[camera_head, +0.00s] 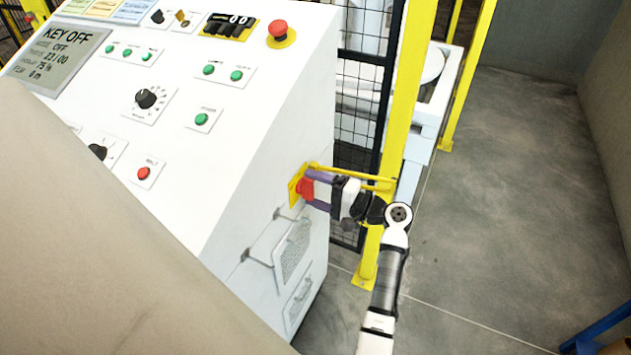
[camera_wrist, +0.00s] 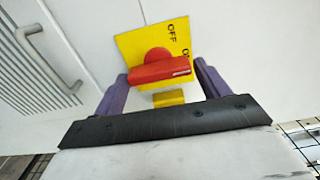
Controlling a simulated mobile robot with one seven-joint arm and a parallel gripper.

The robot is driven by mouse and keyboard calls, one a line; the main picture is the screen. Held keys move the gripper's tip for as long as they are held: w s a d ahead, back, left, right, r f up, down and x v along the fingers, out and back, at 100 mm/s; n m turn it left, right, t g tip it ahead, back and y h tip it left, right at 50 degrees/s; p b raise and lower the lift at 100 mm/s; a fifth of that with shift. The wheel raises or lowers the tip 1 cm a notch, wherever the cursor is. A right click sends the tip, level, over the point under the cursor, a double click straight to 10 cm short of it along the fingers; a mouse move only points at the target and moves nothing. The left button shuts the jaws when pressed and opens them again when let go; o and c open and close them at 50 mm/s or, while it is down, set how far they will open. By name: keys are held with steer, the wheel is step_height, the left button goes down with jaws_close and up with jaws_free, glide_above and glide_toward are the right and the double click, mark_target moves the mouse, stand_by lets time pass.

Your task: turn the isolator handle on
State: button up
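The isolator handle (camera_wrist: 160,71) is a red bar on a round red hub, mounted on a yellow plate (camera_wrist: 133,45) marked OFF, with a second, partly hidden label lower right. The bar lies nearly level in the wrist view, slightly tilted. In the head view the handle (camera_head: 306,188) is on the side of the white cabinet. My gripper (camera_wrist: 161,72) has its purple fingers spread, one beside each end of the bar. The gaps are very small, and I cannot tell whether they touch. In the head view my gripper (camera_head: 318,191) reaches the handle from the right.
A yellow bar (camera_head: 345,172) runs just above my gripper, by a yellow fence post (camera_head: 401,110). A vent grille (camera_head: 292,250) is below the handle. The cabinet's screen (camera_head: 57,58) reads KEY OFF. Open floor (camera_head: 510,190) lies to the right.

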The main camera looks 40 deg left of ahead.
steer(key=b+v, duration=0.4)
steer(key=v, duration=0.9)
steer(key=shift+w+d, duration=0.15)
steer(key=shift+d, duration=0.2)
